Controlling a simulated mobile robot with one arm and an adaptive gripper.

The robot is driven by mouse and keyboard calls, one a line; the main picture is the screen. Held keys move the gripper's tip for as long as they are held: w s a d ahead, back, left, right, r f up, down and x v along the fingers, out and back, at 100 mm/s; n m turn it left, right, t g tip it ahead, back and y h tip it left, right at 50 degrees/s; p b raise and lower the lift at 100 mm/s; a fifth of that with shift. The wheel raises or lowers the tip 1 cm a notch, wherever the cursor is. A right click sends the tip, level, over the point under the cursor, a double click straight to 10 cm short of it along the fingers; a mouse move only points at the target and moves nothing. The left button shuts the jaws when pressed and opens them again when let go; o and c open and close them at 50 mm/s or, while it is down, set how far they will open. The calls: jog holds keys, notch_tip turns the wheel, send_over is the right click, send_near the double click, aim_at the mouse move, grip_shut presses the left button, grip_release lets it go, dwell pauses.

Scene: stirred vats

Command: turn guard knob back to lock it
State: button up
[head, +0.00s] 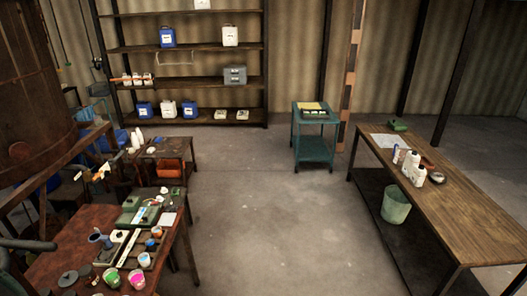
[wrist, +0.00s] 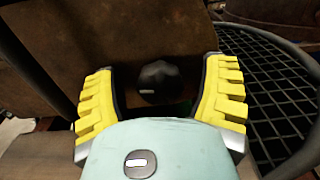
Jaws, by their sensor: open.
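The guard knob (wrist: 157,80) is a dark faceted knob in the upper middle of the wrist view. It sits in front of a rusty brown metal panel (wrist: 165,30). My gripper (wrist: 160,85) is open, with one yellow ribbed finger on each side of the knob. I see dark space between the knob and each finger, and no clear contact. The knob's turned position cannot be told. The head view shows neither my gripper nor the knob clearly.
A dark wire grille (wrist: 275,95) with a curved rim lies right of my gripper. In the head view a brown vat (head: 30,100) stands left, a cluttered bench (head: 85,225) below it. A wooden table (head: 460,210) stands right. The middle floor is clear.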

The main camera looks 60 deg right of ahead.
jog(key=shift+c, duration=0.4)
jog(key=c, duration=1.1)
jog(key=shift+c, duration=0.2)
jog(key=m+b, duration=0.2)
jog(key=m, duration=0.1)
jog(key=shift+d+f+m, duration=0.1)
jog(key=shift+f+m, duration=0.05)
jog(key=shift+m, duration=0.25)
jog(key=m+b, duration=0.1)
jog(key=m, duration=0.3)
jog(key=shift+m+b, duration=0.3)
jog(key=shift+b, duration=0.05)
jog(key=m+b, duration=0.1)
jog(key=m, duration=0.3)
jog(key=shift+b, duration=0.3)
jog(key=shift+w+d+m+b, duration=0.1)
jog(key=shift+m+b, duration=0.45)
jog(key=shift+m, duration=1.25)
